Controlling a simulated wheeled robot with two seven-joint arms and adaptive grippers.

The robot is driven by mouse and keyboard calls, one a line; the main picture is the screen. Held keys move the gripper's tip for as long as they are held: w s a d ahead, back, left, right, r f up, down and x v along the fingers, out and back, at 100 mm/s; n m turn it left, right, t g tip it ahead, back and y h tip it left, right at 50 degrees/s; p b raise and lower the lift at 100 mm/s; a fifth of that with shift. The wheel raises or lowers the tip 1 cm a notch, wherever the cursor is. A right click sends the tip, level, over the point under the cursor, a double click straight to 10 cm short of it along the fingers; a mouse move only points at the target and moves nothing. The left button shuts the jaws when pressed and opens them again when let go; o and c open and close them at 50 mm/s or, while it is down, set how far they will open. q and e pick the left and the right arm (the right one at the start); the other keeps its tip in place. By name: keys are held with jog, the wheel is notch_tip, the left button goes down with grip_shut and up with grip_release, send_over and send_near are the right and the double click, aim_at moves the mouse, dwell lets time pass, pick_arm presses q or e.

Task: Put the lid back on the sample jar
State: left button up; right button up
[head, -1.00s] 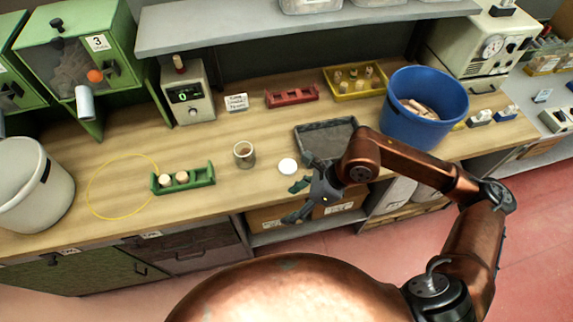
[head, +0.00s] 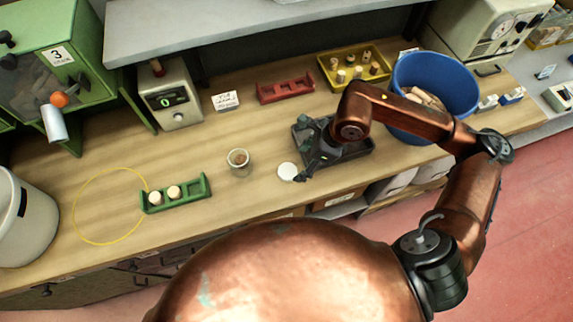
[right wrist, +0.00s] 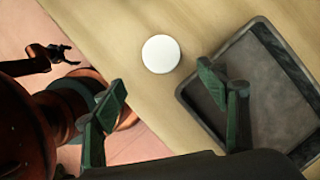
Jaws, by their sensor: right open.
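The open sample jar (head: 238,168) stands upright on the wooden bench, with something brownish inside. The round white lid (head: 287,171) lies flat on the bench just right of the jar, apart from it. In the right wrist view the lid (right wrist: 161,54) lies ahead of and between the fingers, untouched. My right gripper (head: 303,152) is open and empty, close beside the lid and over the edge of the dark tray. Its two green-black fingers (right wrist: 164,90) are spread wide. My left gripper (right wrist: 64,53) shows small at the left of the right wrist view; its jaws are unclear.
The dark grey tray (head: 366,150) lies right of the lid. A red rack (head: 285,92), yellow tray (head: 352,84) and blue bucket (head: 436,75) stand behind.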

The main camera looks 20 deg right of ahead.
aim_at(289, 171)
jog(key=shift+a+x, duration=0.25)
jog(key=shift+x, duration=1)
jog(key=shift+w+f, duration=0.1)
jog(key=shift+w, duration=0.05)
jog(key=x, duration=0.5)
jog(key=shift+w+d+f, duration=0.1)
jog(key=shift+w+d, duration=0.05)
pick_arm(q)
jog(key=shift+s+f, duration=0.25)
jog(key=shift+s, duration=0.5)
pick_arm(e)
jog(key=shift+c, duration=0.4)
jog(key=c, duration=0.7)
